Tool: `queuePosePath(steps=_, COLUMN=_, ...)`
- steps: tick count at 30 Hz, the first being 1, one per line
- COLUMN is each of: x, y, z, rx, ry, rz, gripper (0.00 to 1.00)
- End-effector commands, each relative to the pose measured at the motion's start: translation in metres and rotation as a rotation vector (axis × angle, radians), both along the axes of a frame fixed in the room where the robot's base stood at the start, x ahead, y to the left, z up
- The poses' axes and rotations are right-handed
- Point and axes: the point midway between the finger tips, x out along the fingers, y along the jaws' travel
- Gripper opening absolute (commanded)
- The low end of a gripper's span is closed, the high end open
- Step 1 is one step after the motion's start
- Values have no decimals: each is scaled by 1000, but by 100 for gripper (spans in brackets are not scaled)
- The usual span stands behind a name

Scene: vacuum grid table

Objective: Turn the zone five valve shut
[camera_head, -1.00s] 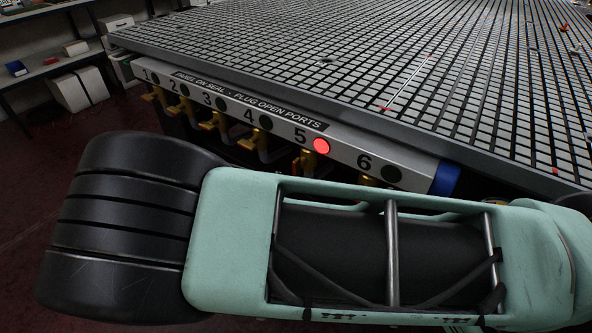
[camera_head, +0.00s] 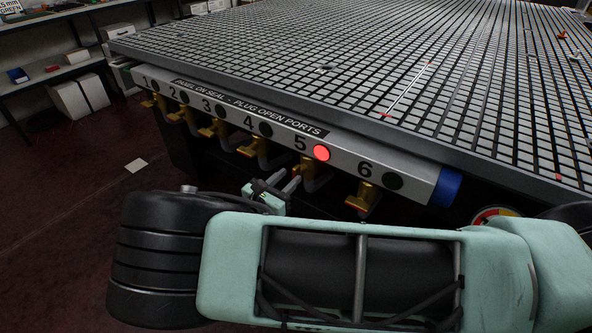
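The zone five valve (camera_head: 304,165) is a brass valve under the panel rail, below the number 5. Beside that number the round lamp (camera_head: 321,153) glows red. My gripper (camera_head: 290,181) is low at the left of this valve, its two grey fingers pointing up and right at it. A narrow gap shows between the fingers. The tips are at or very near the valve's handle, which is partly hidden behind them. I cannot tell whether they touch or hold it. My mint-green and black arm fills the lower foreground.
The zone four valve (camera_head: 250,146) is close at the left and the zone six valve (camera_head: 363,197) at the right. Their lamps are dark. The slotted grid table (camera_head: 300,70) overhangs above. Shelves (camera_head: 55,75) stand at the far left.

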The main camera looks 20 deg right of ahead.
Motion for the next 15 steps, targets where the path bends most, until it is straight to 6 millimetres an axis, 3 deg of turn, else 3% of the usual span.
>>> queuePosePath(steps=6, x=19, y=-28, z=0, rx=-1, ry=0, rz=-3, gripper=33)
queuePosePath(steps=15, x=26, y=-37, z=0, rx=0, ry=0, rz=-1, gripper=33)
